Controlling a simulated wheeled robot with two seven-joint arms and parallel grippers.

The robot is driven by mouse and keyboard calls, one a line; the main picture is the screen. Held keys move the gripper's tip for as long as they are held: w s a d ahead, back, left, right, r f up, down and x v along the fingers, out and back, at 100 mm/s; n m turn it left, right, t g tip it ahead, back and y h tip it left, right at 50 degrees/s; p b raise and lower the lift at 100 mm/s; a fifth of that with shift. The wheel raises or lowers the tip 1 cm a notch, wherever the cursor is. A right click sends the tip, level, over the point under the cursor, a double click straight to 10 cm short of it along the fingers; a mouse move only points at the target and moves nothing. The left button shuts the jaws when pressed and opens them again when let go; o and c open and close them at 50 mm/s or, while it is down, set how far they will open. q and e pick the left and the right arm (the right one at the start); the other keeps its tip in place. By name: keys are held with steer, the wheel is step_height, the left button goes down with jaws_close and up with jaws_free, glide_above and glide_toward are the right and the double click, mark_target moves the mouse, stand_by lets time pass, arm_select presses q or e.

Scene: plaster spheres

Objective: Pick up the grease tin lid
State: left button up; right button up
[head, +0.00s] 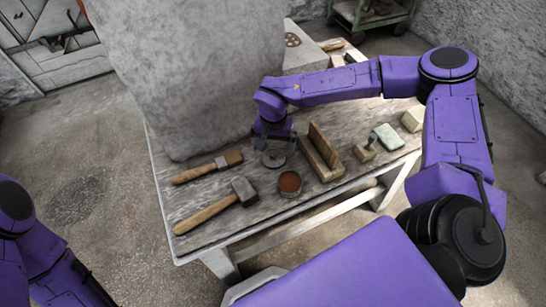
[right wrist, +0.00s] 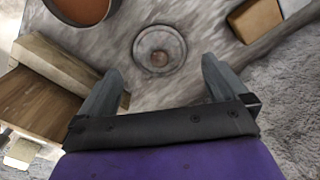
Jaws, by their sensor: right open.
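The grease tin lid (head: 274,158) is a small round grey metal disc lying flat on the wooden worktable, just behind the open tin of brown grease (head: 290,183). My right gripper (head: 274,145) is above the lid, pointing down, and partly covers it in the head view. In the right wrist view the lid (right wrist: 160,45) lies a little beyond the two spread fingertips of the right gripper (right wrist: 161,66), with nothing between them. The tin (right wrist: 80,8) shows at the top edge there. My left arm shows at the lower left of the head view, its gripper out of frame.
A wooden block piece (head: 322,153) stands close right of the lid. A brush (head: 207,167) and a hammer (head: 217,204) lie to the left. A large grey stone block (head: 190,70) rises behind.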

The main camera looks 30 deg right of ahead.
mark_target(274, 154)
step_height(274, 154, down, 4)
steer(key=shift+f, duration=0.25)
steer(key=c, duration=0.9)
steer(key=shift+r, duration=0.1)
